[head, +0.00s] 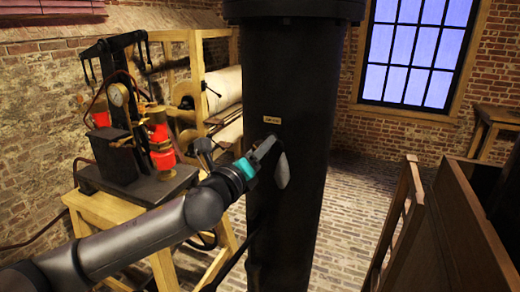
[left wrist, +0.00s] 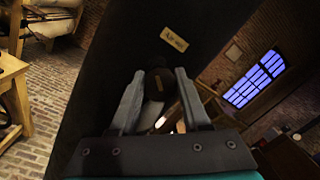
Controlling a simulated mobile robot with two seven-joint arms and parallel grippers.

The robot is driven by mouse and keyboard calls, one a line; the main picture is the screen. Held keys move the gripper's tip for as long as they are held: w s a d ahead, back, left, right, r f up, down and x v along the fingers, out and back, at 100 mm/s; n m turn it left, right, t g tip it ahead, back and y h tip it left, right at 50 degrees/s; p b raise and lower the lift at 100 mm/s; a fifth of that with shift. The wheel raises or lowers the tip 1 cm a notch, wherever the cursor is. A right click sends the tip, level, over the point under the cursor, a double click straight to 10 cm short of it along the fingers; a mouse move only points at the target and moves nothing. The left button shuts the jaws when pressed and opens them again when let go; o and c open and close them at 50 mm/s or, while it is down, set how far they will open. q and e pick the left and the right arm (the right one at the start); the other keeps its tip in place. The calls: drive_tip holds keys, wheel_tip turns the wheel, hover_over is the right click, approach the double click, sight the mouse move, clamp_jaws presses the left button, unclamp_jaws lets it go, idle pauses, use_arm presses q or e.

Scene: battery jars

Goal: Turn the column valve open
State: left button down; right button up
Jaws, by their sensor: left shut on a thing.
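The black column (head: 287,85) stands upright in the middle of the head view. A small brass label plate (head: 271,120) is fixed on it, and it also shows in the left wrist view (left wrist: 173,39). The valve is just below this plate, with a pale grey lever (head: 282,171) hanging down at the column's face. My left gripper (head: 265,148) reaches in from the left and is shut on the valve. In the left wrist view the dark round valve hub (left wrist: 158,80) sits between the fingers, which partly hide the lever. My right gripper is out of view.
A wooden stand (head: 100,207) at the left carries a black apparatus (head: 120,165) with a gauge and red parts, close to my left arm. A wooden frame with a pale roller (head: 222,88) stands behind. Brown wooden furniture (head: 452,225) fills the right. Brick floor (head: 345,190) is clear right of the column.

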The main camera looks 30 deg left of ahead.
use_arm(q)
drive_tip(key=n, duration=0.4)
drive_tip(key=shift+n, duration=0.4)
drive_tip(key=shift+n+y, duration=0.3)
drive_tip(key=shift+n, duration=1.5)
drive_tip(key=shift+r, duration=0.1)
drive_tip(key=shift+c, duration=1.9)
unclamp_jaws()
